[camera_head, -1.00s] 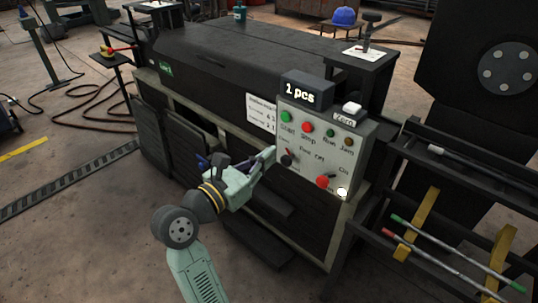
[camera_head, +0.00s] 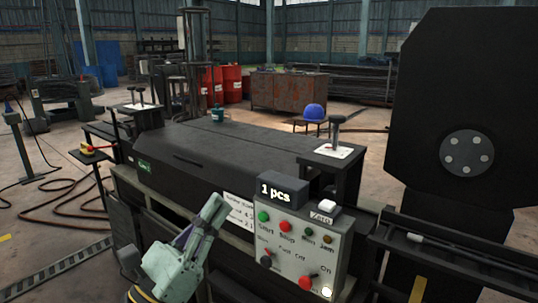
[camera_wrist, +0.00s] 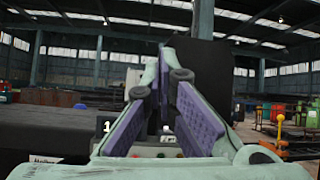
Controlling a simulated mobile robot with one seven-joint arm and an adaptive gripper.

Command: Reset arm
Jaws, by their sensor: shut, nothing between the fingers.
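My gripper (camera_head: 212,212) is pale green and points up in the head view, in front of the black machine and left of its control panel (camera_head: 298,248). It is shut and empty and appears apart from the panel. In the wrist view my gripper (camera_wrist: 165,55) shows its fingers with purple inner pads, converging at the tips. The panel has a green start button (camera_head: 264,216), a red stop button (camera_head: 285,226), lower knobs and a lit white lamp (camera_head: 326,292). A black counter display (camera_head: 283,190) on top reads "1 pcs".
The black machine body (camera_head: 220,145) fills the middle. A side stand with a white plate (camera_head: 334,151) is at its right, and a large dark drum housing (camera_head: 455,100) stands further right. A blue cap (camera_head: 314,112) and red barrels (camera_head: 232,83) are behind. The air above the machine is clear.

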